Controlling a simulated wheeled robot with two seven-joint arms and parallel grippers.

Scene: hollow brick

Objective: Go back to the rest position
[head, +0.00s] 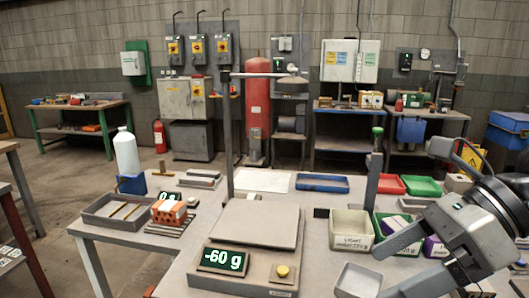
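The orange hollow brick (168,213) rests on a dark plate at the left of the table, in front of a small display. The bench scale (258,222) stands in the middle with its pan empty, and its display (221,260) reads -60 g. My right gripper (379,271) comes in from the right, over the right front of the table. Its two fingers are apart with nothing seen between them. My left gripper is not in view.
A grey tray (92,217) and a white bottle (126,152) are at the left. A cream labelled bin (351,230) and a small grey bin (359,279) are close to my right gripper. A blue tray (322,183), red tray and green tray line the back.

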